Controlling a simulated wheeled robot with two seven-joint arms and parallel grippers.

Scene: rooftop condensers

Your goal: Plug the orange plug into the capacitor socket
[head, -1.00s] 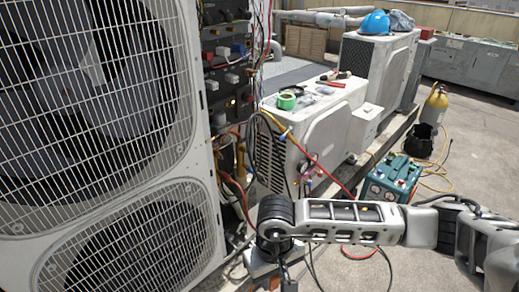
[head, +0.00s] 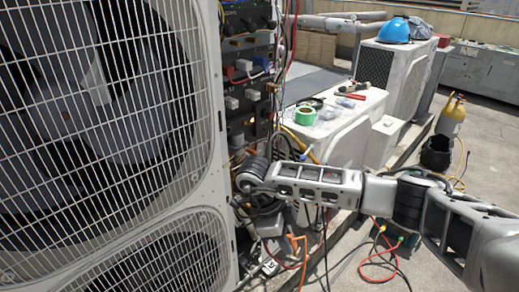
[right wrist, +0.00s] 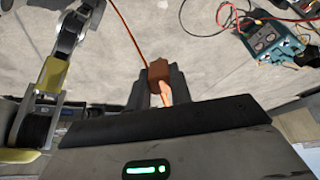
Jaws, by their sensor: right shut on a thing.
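The orange plug (right wrist: 158,72) sits between the two dark fingers of my right gripper (right wrist: 159,86) in the right wrist view. The gripper is shut on it, and a thin orange cord runs from it up the picture. In the head view my right arm reaches in from the right to the open side of the big condenser. Its gripper there is hard to make out among dark cables. The capacitor socket cannot be told apart for sure in the open electrical panel (head: 250,75). My left gripper is not in view in the head picture.
The large condenser's grilles (head: 110,110) fill the left. A white unit (head: 350,140) with green tape (head: 305,115) and tools on top stands behind my arm. Loose hoses and cables lie near the panel's foot.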

